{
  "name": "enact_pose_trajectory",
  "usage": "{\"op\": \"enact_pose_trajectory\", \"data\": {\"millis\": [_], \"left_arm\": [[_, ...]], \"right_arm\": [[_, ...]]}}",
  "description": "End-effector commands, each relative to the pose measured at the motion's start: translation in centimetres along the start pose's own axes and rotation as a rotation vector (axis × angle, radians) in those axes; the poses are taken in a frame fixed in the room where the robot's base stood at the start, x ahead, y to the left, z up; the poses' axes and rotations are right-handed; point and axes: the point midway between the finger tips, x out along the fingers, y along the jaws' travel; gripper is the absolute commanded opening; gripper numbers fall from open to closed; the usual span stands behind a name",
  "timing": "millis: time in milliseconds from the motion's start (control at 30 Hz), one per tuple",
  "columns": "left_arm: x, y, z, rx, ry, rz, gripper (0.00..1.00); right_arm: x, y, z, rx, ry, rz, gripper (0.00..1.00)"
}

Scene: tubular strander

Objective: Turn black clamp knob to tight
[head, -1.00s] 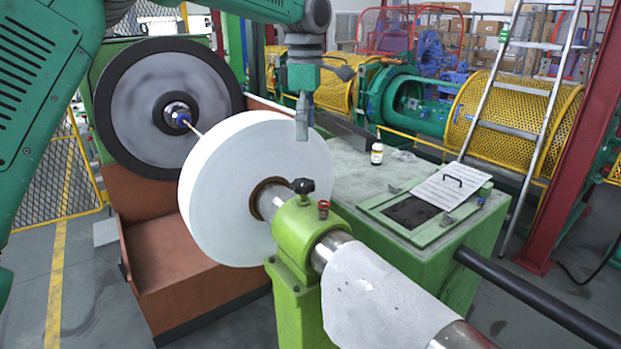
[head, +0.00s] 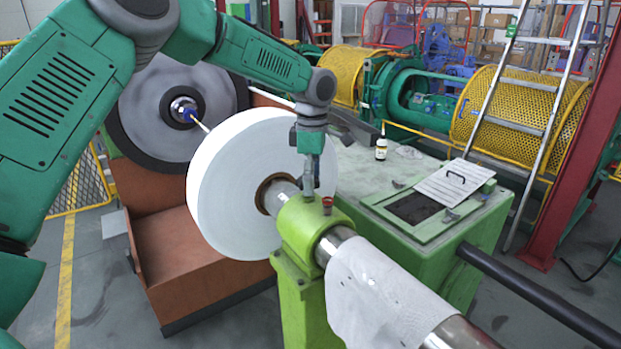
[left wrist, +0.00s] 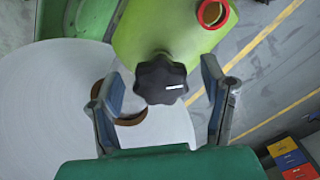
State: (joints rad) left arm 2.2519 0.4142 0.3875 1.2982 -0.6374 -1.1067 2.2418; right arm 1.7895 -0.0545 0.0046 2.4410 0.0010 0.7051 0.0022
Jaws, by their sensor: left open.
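The black clamp knob (left wrist: 160,80) is a lobed knob with a white mark, on top of the green clamp block (left wrist: 185,30). In the left wrist view it lies between the two open fingers of my left gripper (left wrist: 165,98), with a gap on each side. In the head view my left gripper (head: 312,188) points down over the green clamp block (head: 305,232) and mostly hides the knob. The clamp block sits around the metal shaft (head: 334,240). My right gripper is not in view.
A red-rimmed fitting (head: 327,204) stands close beside the knob. A large white roll (head: 235,185) is on the shaft just behind the clamp.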

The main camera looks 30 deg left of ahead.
Motion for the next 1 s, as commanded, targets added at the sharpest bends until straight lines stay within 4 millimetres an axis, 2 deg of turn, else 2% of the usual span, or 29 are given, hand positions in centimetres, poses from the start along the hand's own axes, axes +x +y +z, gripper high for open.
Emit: {"op": "enact_pose_trajectory", "data": {"millis": [67, 200, 767, 1000], "left_arm": [[0.1, 0.1, -0.3, -0.001, -0.002, -0.001, 0.66], [0.2, 0.2, -0.7, -0.001, -0.005, -0.003, 0.17], [0.3, 0.4, -1.2, -0.002, 0.002, -0.003, 0.16], [0.3, 0.4, -1.2, 0.054, 0.003, -0.001, 0.16]], "right_arm": [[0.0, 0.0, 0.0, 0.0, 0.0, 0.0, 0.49], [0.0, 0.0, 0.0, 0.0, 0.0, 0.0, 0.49], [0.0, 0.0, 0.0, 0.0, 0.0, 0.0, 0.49], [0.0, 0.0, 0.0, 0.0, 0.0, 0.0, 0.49]]}}
